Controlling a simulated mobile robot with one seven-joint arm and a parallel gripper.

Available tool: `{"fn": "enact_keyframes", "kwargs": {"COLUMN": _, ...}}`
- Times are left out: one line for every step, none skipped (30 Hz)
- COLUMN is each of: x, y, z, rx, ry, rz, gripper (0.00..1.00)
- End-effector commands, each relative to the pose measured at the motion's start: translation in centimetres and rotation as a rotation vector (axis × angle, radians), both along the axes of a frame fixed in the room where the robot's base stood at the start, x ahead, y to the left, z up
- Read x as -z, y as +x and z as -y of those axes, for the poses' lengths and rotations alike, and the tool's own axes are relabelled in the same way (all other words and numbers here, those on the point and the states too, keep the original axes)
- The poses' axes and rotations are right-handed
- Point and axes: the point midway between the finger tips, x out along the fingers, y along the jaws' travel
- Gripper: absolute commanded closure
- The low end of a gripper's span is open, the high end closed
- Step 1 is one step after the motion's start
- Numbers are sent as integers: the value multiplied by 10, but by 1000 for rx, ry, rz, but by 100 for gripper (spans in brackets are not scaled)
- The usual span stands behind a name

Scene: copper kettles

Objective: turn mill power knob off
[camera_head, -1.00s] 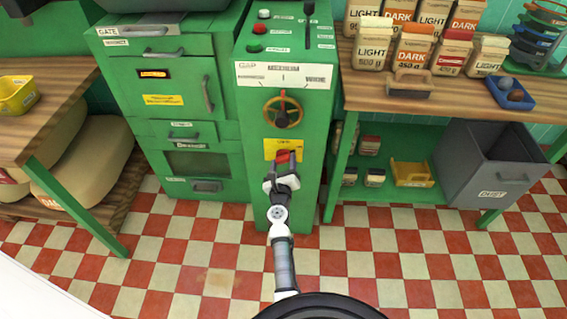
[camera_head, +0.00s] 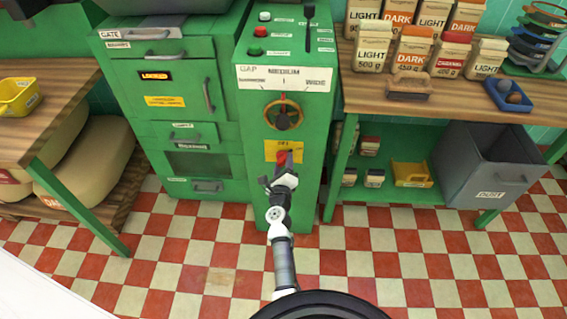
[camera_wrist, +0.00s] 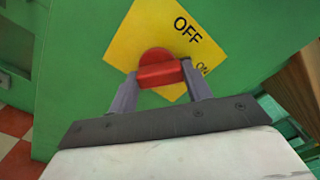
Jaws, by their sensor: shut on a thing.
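The red mill power knob (camera_wrist: 158,70) sits on a yellow plate (camera_wrist: 135,36) marked OFF, with a second, partly hidden word beside it, in the wrist view. In the head view the knob (camera_head: 283,158) is low on the front of the green mill column, below the yellow plate's visible top (camera_head: 284,145). My gripper (camera_wrist: 160,85) is shut on the knob's bar, one finger at each end. In the head view my gripper (camera_head: 284,172) is at the knob and hides part of it. The way the knob points is hard to read.
Above the plate is a dial wheel (camera_head: 283,114) under a GAP scale (camera_head: 284,78). Green drawers (camera_head: 180,133) stand left. A wooden counter (camera_head: 440,101) with bags and a grey dust bin (camera_head: 487,170) stand right. The checkered floor in front is clear.

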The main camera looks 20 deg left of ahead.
Motion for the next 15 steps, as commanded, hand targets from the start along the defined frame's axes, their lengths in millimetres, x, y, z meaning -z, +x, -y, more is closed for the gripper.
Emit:
{"fn": "enact_keyframes", "kwargs": {"x": -3, "y": 1, "z": 0, "rx": 1, "ry": -43, "rz": 13, "gripper": 74}}
{"fn": "enact_keyframes", "kwargs": {"x": -3, "y": 1, "z": 0, "rx": 0, "ry": -72, "rz": 21, "gripper": 74}}
{"fn": "enact_keyframes", "kwargs": {"x": -3, "y": 1, "z": 0, "rx": 0, "ry": -108, "rz": 31, "gripper": 74}}
{"fn": "enact_keyframes", "kwargs": {"x": -3, "y": 1, "z": 0, "rx": 0, "ry": -135, "rz": 39, "gripper": 74}}
{"fn": "enact_keyframes", "kwargs": {"x": -3, "y": 1, "z": 0, "rx": 1, "ry": -163, "rz": 48, "gripper": 74}}
{"fn": "enact_keyframes", "kwargs": {"x": -3, "y": 1, "z": -1, "rx": 1, "ry": -199, "rz": 58, "gripper": 74}}
{"fn": "enact_keyframes", "kwargs": {"x": -4, "y": 1, "z": -1, "rx": 1, "ry": -226, "rz": 66, "gripper": 74}}
{"fn": "enact_keyframes", "kwargs": {"x": -4, "y": 1, "z": -1, "rx": 1, "ry": -251, "rz": 73, "gripper": 74}}
{"fn": "enact_keyframes", "kwargs": {"x": -3, "y": 1, "z": -1, "rx": 1, "ry": -287, "rz": 83, "gripper": 74}}
{"fn": "enact_keyframes", "kwargs": {"x": -3, "y": 1, "z": -1, "rx": 1, "ry": -310, "rz": 90, "gripper": 74}}
{"fn": "enact_keyframes", "kwargs": {"x": -3, "y": 1, "z": -1, "rx": 1, "ry": -337, "rz": 99, "gripper": 74}}
{"fn": "enact_keyframes", "kwargs": {"x": -3, "y": 1, "z": -1, "rx": 1, "ry": -367, "rz": 107, "gripper": 74}}
{"fn": "enact_keyframes", "kwargs": {"x": -4, "y": 1, "z": -1, "rx": 1, "ry": -391, "rz": 114, "gripper": 74}}
{"fn": "enact_keyframes", "kwargs": {"x": -4, "y": 1, "z": -1, "rx": 1, "ry": -412, "rz": 120, "gripper": 74}}
{"fn": "enact_keyframes", "kwargs": {"x": -4, "y": 1, "z": -1, "rx": 1, "ry": -440, "rz": 128, "gripper": 74}}
